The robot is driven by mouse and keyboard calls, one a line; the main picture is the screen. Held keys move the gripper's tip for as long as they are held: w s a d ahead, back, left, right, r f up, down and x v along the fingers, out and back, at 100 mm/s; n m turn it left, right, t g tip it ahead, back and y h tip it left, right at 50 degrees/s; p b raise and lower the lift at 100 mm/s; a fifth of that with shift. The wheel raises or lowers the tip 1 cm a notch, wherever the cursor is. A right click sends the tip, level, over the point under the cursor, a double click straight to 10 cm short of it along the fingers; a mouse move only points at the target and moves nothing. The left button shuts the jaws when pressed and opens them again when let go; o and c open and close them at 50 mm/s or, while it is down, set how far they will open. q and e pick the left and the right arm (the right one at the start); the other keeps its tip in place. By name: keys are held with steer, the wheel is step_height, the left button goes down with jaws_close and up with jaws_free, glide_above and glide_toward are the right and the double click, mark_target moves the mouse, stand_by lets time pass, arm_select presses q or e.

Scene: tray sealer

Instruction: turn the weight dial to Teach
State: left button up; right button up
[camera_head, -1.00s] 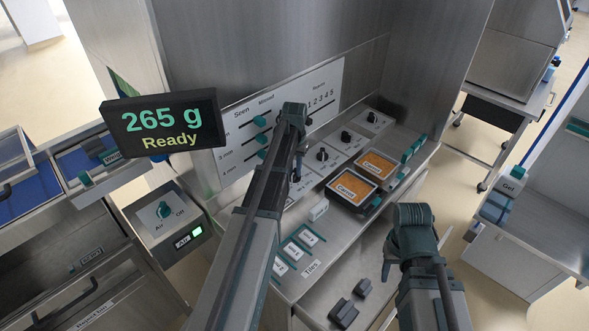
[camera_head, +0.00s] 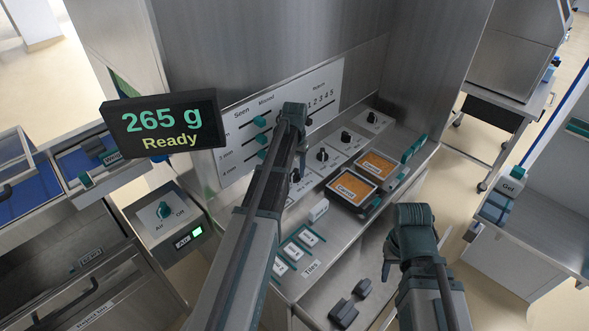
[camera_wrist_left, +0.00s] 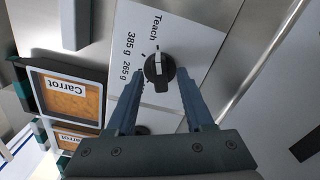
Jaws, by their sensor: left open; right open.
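The weight dial (camera_wrist_left: 158,68) is a black round knob with a pale raised bar, on a white plate marked Teach, 385 g and 265 g. I cannot tell exactly which mark its bar points at. In the left wrist view my left gripper (camera_wrist_left: 161,82) is open, with one finger on each side of the dial; I cannot tell whether they touch it. In the head view my left arm partly covers the dial panel. The display (camera_head: 162,122) reads 265 g, Ready. My right gripper (camera_head: 412,262) is open and empty above the counter's front right.
Other black dials (camera_head: 346,137) stand in a row behind the two orange Carrot trays (camera_head: 350,188). A white wall panel (camera_head: 322,95) with sliders is behind my left arm. Grey blocks (camera_head: 343,313) lie on the lower front shelf. An Air switch box (camera_head: 165,212) is at left.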

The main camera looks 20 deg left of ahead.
mark_target(295, 172)
arm_select(q)
step_height(295, 172, up, 14)
steer(key=p, duration=1.3)
steer(key=shift+f, duration=0.15)
steer(key=shift+d, duration=0.1)
steer(key=s+d+m+y, duration=0.1)
steer(key=s+d+m, duration=0.3)
steer(key=s+d, duration=2)
steer(key=d, duration=0.2)
steer(key=shift+d, duration=0.4)
steer(key=shift+s, duration=0.1)
